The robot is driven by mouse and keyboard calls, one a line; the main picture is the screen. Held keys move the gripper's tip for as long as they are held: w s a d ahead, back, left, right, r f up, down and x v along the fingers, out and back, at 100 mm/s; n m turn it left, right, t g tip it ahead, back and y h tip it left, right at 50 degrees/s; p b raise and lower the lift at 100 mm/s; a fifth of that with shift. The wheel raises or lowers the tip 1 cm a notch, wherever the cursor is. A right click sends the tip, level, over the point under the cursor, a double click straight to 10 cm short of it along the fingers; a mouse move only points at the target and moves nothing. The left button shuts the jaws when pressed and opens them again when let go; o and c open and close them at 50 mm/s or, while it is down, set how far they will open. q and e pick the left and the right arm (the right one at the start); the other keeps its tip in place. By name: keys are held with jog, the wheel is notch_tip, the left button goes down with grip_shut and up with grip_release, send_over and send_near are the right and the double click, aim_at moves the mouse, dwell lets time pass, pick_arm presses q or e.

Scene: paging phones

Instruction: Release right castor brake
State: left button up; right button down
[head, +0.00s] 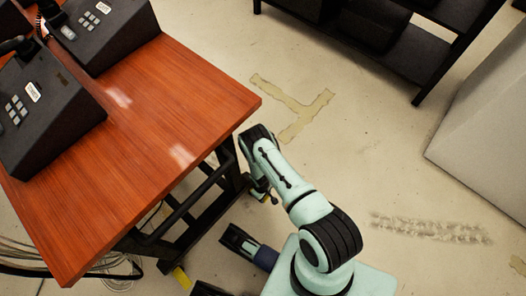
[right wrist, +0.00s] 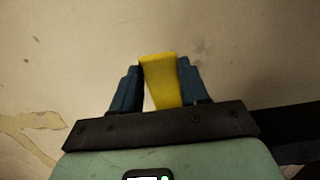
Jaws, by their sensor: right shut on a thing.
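My right gripper (head: 262,194) is low beside the near right leg of the wooden-topped table (head: 225,95) in the head view, partly hidden by my own wrist. In the right wrist view, the right gripper (right wrist: 160,88) is shut on a flat yellow brake lever (right wrist: 162,78). Its blue fingers sit on either side of the lever, whose tip shows beyond them. The castor itself is hidden in both views. Another yellow lever (head: 182,278) shows low at the table frame's left end.
Dark phones (head: 45,105) stand on the table. Cables (head: 115,268) lie on the floor under its left side. A black shelf unit (head: 395,45) stands at the back right, and a pale grey block (head: 490,130) at the right edge. The floor between is clear, with worn tape marks (head: 300,110).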

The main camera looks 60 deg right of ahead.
jog(key=c, duration=0.6)
grip_release()
jog(key=shift+o, duration=0.2)
jog(key=shift+a, duration=0.1)
